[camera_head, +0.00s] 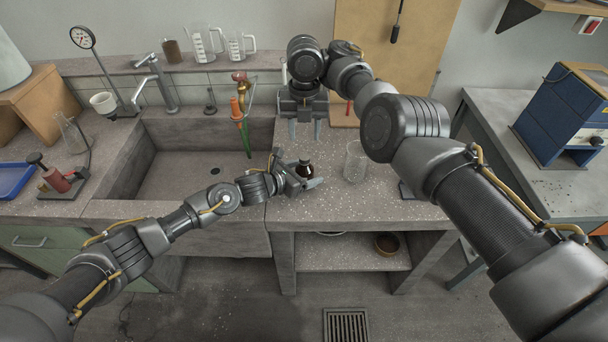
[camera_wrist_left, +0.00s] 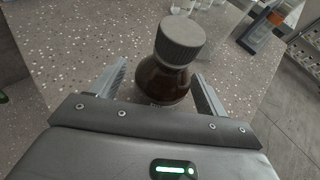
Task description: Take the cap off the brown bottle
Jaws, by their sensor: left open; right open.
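The brown bottle (camera_head: 306,171) stands on the speckled bench top, right of the sink. In the left wrist view the bottle's brown body (camera_wrist_left: 163,82) shows below its ribbed grey cap (camera_wrist_left: 180,40), which is on the neck. My left gripper (camera_head: 298,169) is open, with a finger on either side of the bottle's body. The wrist view shows the fingers (camera_wrist_left: 160,75) apart; whether either touches the glass I cannot tell. My right gripper (camera_head: 304,130) is open and empty, pointing down behind the bottle, farther back over the bench.
A clear glass beaker (camera_head: 355,162) stands right of the bottle. The sink (camera_head: 190,172) lies to the left, with a green and orange hose tool (camera_head: 240,115) at its right side. A wooden board (camera_head: 345,110) leans at the back. The bench's front edge is close to the bottle.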

